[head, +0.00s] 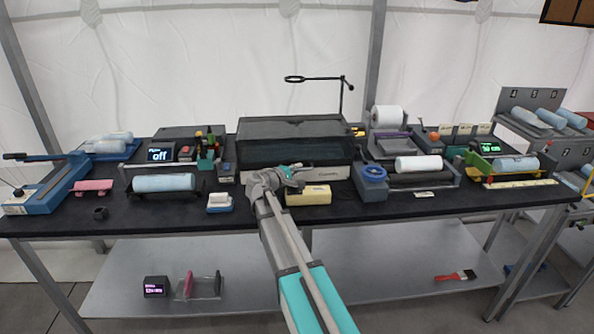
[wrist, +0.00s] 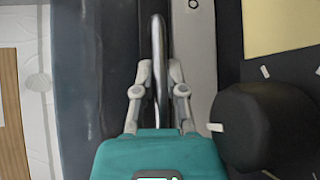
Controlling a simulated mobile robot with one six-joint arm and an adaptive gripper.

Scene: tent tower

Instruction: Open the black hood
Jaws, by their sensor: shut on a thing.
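The black hood (head: 295,143) is a dark, see-through cover on a grey box-shaped machine at the back middle of the table. It looks lowered in the head view. My gripper (head: 296,174) is at the hood's front lower edge. In the wrist view, my gripper's two fingers (wrist: 158,88) are shut on the hood's handle (wrist: 158,45), a thin shiny bar running between them. The hood's dark surface (wrist: 95,90) lies to the left of the bar there. My gripper and arm hide part of the machine's front in the head view.
A round black knob (wrist: 262,128) is close to the right of my gripper. A cream block (head: 308,194) lies on the table just in front of the machine. A thin black stand (head: 341,95) rises behind the hood. A blue-wheeled device (head: 372,184) stands to the right.

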